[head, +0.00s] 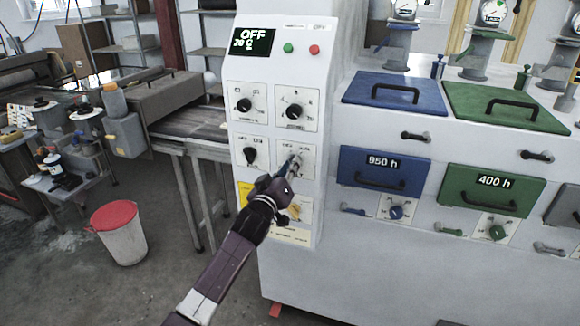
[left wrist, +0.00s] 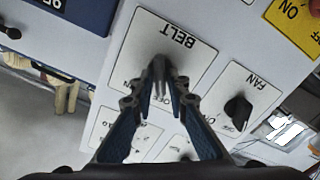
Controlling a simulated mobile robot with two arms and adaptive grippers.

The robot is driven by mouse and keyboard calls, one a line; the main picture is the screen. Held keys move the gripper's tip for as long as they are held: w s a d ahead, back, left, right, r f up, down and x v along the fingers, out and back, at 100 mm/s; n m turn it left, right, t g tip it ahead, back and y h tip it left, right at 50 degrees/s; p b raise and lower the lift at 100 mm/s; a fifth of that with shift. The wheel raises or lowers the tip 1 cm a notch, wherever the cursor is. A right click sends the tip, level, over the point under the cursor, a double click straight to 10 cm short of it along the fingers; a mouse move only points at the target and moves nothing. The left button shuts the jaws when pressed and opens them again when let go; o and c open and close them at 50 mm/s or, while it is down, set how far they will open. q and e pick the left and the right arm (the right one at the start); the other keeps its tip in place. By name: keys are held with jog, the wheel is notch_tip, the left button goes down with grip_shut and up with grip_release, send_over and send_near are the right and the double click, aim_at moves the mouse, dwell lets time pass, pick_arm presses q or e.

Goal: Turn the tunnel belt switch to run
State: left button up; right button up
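The belt switch plate (head: 308,151) is on the front of the white control cabinet. It also shows upside down in the left wrist view, with its BELT label (left wrist: 180,42). My left gripper (head: 292,165) reaches the middle of this plate from below. In the left wrist view its fingers (left wrist: 160,75) converge to a narrow gap at the plate's centre, around the switch knob. The fingers largely hide the knob, and I cannot read which way it points. My right gripper is not in view.
The black fan knob (head: 250,156) is just left of the belt plate. A yellow plate (head: 245,193) lies below it, and two dials sit above. Blue (head: 385,172) and green (head: 490,192) drawers are to the right. A red-lidded bin (head: 120,235) stands on the floor at left.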

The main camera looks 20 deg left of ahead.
pick_arm(q)
jog(key=shift+c, duration=1.3)
grip_shut()
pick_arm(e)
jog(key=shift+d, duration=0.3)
